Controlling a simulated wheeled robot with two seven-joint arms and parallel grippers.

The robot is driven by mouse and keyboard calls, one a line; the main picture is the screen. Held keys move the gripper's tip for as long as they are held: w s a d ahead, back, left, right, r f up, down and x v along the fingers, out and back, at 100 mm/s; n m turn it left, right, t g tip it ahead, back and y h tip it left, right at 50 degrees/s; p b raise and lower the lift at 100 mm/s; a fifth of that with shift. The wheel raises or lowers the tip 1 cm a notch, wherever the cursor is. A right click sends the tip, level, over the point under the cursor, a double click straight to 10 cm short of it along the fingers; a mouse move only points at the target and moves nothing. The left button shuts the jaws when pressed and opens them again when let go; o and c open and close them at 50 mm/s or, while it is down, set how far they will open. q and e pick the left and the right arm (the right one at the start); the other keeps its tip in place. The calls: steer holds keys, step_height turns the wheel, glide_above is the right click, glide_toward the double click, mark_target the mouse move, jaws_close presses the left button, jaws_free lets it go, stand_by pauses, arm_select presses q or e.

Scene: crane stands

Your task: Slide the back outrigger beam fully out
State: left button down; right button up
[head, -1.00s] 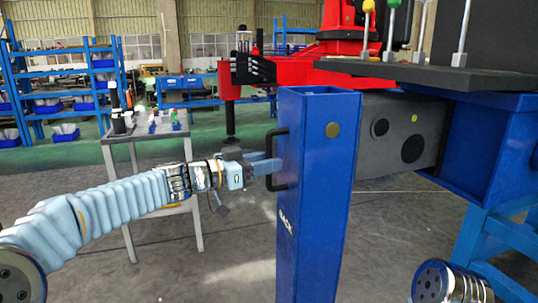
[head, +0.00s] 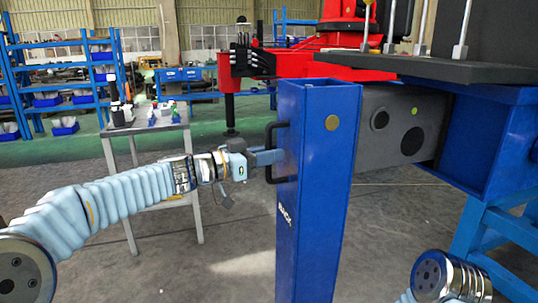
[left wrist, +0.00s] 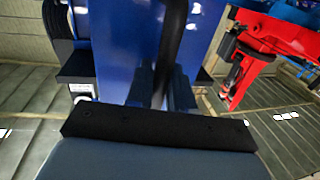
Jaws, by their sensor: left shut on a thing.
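The back outrigger is a tall blue upright leg (head: 312,200) lettered BACK, standing near the middle of the head view. Its grey beam (head: 397,106) shows between the leg and the blue housing (head: 492,135) at the right, so it is at least partly out. A black handle (head: 271,178) is on the leg's left side. My left gripper (head: 268,157) is shut on this handle. In the left wrist view the handle (left wrist: 173,40) runs upright between the fingers (left wrist: 163,88), against the blue leg (left wrist: 125,45). My right gripper is out of view.
A small grey table (head: 148,128) with bottles stands behind my left arm. A red machine (head: 300,68) is behind the leg. A dark panel (head: 450,68) with upright levers lies above the beam. The floor left of the leg is open up to the table.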

arm_select(q)
steer(key=shift+a+f+b, duration=0.2)
steer(key=shift+a+b, duration=0.05)
steer(key=shift+b, duration=0.05)
steer(key=w+a+b+v, duration=0.1)
steer(key=b+v, duration=0.4)
steer(key=v, duration=0.6)
steer(key=w+a+b+v, duration=0.1)
steer(key=w+b+v, duration=0.1)
steer(key=b+v, duration=0.4)
steer(key=s+a+r, duration=0.1)
steer(key=a, duration=0.3)
steer(key=shift+s, duration=0.3)
steer(key=c, duration=1.6)
jaws_free()
steer(key=shift+w+f, duration=0.15)
steer(key=shift+f, duration=0.05)
steer(key=shift+c, duration=0.2)
steer(key=o, duration=0.5)
steer(key=shift+d+f, duration=0.1)
steer(key=shift+d, duration=0.25)
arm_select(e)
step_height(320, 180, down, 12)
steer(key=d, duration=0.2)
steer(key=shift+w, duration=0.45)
arm_select(q)
steer(key=shift+a+b, duration=0.1)
steer(key=shift+b, duration=0.2)
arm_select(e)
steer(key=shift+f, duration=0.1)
